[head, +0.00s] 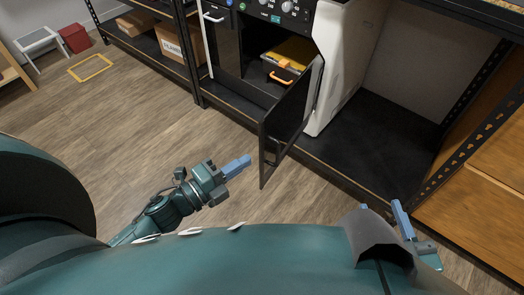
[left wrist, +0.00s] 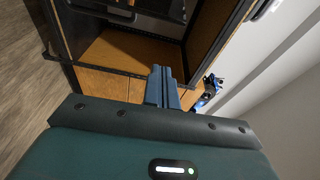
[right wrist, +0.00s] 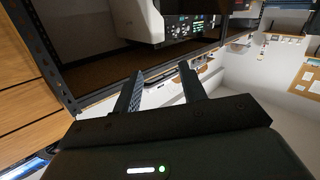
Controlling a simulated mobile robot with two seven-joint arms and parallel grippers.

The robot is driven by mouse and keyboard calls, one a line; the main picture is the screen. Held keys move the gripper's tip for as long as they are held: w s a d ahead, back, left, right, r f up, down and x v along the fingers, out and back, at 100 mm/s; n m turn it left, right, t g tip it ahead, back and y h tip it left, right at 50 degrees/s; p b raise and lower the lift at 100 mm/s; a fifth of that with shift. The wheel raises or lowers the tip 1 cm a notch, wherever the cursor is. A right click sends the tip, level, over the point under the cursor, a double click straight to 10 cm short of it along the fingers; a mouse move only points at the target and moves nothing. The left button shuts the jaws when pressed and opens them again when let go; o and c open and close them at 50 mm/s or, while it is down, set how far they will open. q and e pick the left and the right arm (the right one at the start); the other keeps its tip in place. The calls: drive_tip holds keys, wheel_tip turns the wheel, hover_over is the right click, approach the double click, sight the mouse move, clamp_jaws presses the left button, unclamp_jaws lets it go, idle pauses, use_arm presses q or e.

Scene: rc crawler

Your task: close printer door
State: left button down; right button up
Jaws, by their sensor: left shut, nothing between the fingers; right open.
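The printer (head: 340,60) is a white and black machine on the lower shelf. Its dark door (head: 290,112) stands open, swung out past the shelf's front edge, with a frame-like handle on its outer edge. My left gripper (head: 240,166) is shut and empty, just left of the door's lower outer edge and apart from it. Its closed fingers also show in the left wrist view (left wrist: 162,86), where I cannot make out the door for certain. My right gripper (head: 384,212) is open and empty at the lower right, away from the door; its spread fingers show in the right wrist view (right wrist: 160,92).
Inside the printer sits a yellow and black item with an orange handle (head: 284,66). A black shelf frame (head: 350,180) runs along the front. Wooden drawers (head: 475,170) stand at right. A cardboard box (head: 172,45) sits on the left shelf.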

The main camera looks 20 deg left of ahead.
use_arm(q)
drive_tip(key=b, duration=0.2)
hover_over(264, 140)
drive_tip(key=s, duration=0.3)
drive_tip(key=shift+s+f, duration=0.15)
drive_tip(key=shift+s, duration=0.05)
use_arm(e)
drive_tip(key=shift+s+a+n+t+y, duration=0.1)
drive_tip(key=shift+a+n+t+y, duration=0.4)
drive_tip(key=shift+t+y, duration=0.1)
use_arm(q)
drive_tip(key=shift+a+m, duration=0.1)
drive_tip(key=shift+m, duration=0.2)
